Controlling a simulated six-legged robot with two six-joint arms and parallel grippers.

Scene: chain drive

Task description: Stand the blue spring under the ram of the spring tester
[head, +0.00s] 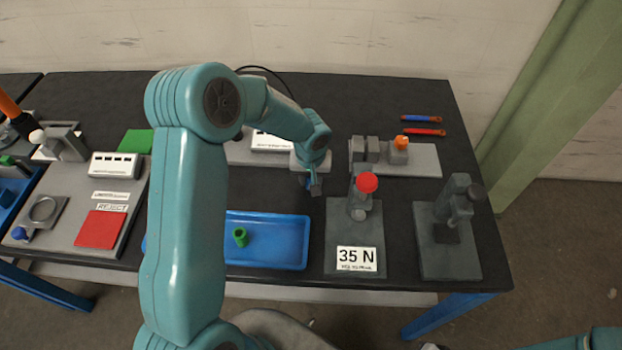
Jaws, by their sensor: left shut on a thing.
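My left gripper (314,186) is at the end of the teal arm, above the table between the blue tray and the spring tester. It is shut on a small blue thing (308,182), which looks like the blue spring; the gripper mostly hides it. The spring tester (341,225) is the grey stand with a red knob (367,182) and a "35 N" label (356,260). It stands just right of and nearer than the gripper. The space under its ram is hard to make out. My right gripper is not in view.
The blue tray (286,263) holds a green cylindrical piece (240,238). A second grey press (463,262) stands right of the tester. Behind are a grey fixture with an orange part (400,144) and two screwdriver-like tools (424,132). A red reject pad (99,229) lies left.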

